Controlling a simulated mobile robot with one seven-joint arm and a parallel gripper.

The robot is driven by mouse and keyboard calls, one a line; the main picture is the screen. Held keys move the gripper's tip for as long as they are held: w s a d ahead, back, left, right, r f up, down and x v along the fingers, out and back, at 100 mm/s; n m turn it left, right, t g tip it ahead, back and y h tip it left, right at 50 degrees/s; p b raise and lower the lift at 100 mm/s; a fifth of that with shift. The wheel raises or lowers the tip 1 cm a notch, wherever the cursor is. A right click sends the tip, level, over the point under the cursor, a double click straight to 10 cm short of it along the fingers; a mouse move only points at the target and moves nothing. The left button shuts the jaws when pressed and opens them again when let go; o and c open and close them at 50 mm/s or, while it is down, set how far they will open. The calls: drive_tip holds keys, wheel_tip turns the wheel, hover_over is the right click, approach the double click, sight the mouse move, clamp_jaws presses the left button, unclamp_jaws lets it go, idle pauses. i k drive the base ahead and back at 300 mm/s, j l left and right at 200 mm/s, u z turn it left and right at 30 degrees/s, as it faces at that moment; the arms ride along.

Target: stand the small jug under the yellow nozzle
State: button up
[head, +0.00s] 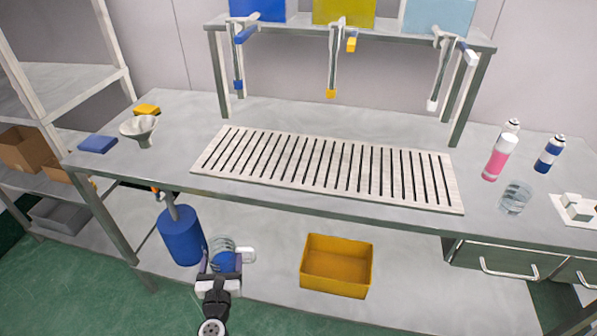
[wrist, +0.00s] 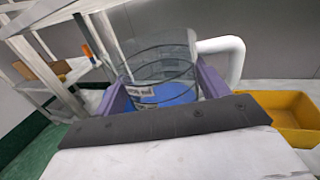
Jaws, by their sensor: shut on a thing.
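The small jug (head: 222,245) is clear, with a white handle at its right side and blue showing in its lower part. My gripper (head: 224,268) is shut on it, low in front of the bench and above the lower shelf. In the wrist view the jug (wrist: 160,62) stands between the purple fingers, its white handle (wrist: 228,50) to the right. The blue (wrist: 165,95) shows low in it; I cannot tell whether it is liquid. The yellow nozzle (head: 331,93) hangs at the middle of the rack, below the yellow tank (head: 343,12), above the slatted grate (head: 330,168).
Blue (head: 238,85) and white (head: 432,105) nozzles hang either side. A funnel (head: 139,128) stands left; spray cans (head: 550,153) and a clear beaker (head: 516,197) stand right. A blue cylinder (head: 181,237) and yellow bin (head: 336,264) are below the bench top (head: 280,205). The grate is clear.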

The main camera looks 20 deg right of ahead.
sight(334, 162)
drive_tip(key=j+z, duration=0.15)
drive_tip(key=z, duration=0.3)
drive_tip(key=j+z, duration=0.25)
drive_tip(key=z, duration=0.2)
drive_tip(key=i, duration=0.05)
